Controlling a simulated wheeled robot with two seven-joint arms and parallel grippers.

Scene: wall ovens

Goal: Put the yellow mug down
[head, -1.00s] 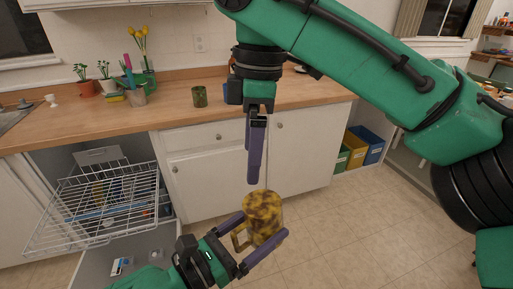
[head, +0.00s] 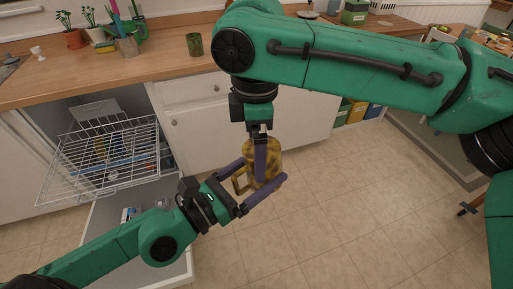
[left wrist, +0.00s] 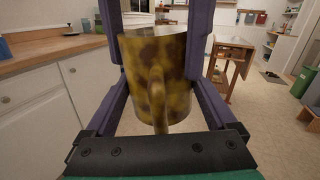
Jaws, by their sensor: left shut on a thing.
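The yellow mug (head: 275,162) has brown mottling and a handle. My left gripper (head: 264,172) is shut on it, with one purple finger on each side, and holds it up above the tiled floor in front of the white cabinets. In the left wrist view the mug (left wrist: 155,75) looks upright between the fingers, its handle toward the camera. My right gripper (head: 260,160) points down and overlaps the mug in the head view. Its fingers line up edge-on, so its opening and any contact with the mug are unclear.
The wooden counter (head: 150,70) runs behind, with a green patterned cup (head: 194,44), potted plants (head: 72,36) and clear surface between. A white wire rack (head: 100,160) is pulled out at the left above an open drawer. The floor (head: 320,220) at the right is clear.

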